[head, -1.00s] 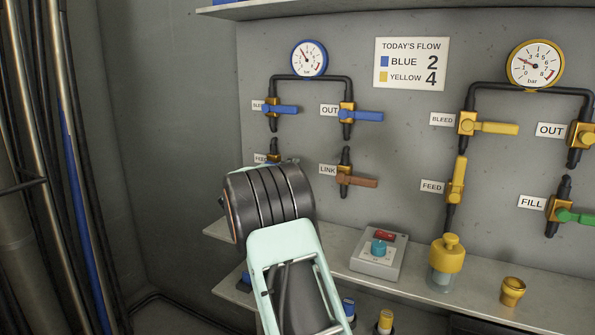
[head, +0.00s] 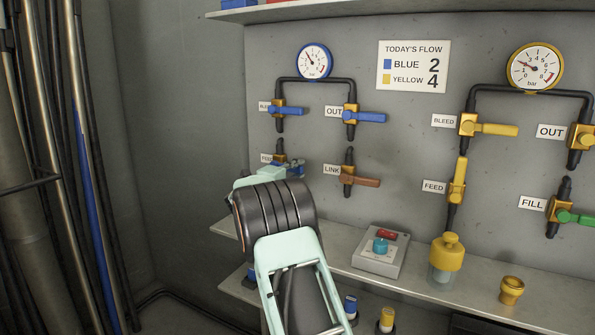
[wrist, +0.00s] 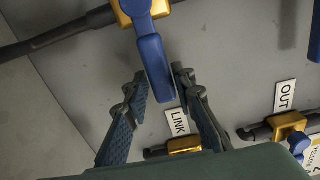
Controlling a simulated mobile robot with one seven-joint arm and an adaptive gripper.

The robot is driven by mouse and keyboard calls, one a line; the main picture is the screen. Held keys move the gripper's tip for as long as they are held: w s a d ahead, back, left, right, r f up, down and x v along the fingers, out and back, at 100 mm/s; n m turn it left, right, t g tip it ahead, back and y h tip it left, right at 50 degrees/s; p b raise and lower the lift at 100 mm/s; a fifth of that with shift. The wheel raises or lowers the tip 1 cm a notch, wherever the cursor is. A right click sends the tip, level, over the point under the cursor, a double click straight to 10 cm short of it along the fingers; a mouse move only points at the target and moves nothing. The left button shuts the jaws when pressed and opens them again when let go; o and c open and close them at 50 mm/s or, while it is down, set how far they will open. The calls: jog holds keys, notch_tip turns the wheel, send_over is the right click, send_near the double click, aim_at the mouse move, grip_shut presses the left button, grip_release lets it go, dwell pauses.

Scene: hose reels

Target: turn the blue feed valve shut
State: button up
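The blue feed valve (head: 281,158) is on the wall at the left, below the blue bleed valve and left of the link valve. My wrist and gripper partly hide it in the head view. In the wrist view its gold body is at the top edge, and its blue handle (wrist: 152,58) lies across the dark pipe. My gripper (wrist: 159,78) is open, with one finger on each side of the handle's free end. The right finger is very close to the handle; I cannot tell if it touches. A gap shows at the left finger.
The link valve (head: 348,175) with its brown handle is close on the right. The blue bleed (head: 279,110) and blue out (head: 351,114) valves are above. A shelf (head: 335,258) runs below, bearing a control box (head: 381,254) and a yellow-capped jar (head: 446,255).

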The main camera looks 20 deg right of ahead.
jog(key=shift+o, duration=0.9)
jog(key=v, duration=1.2)
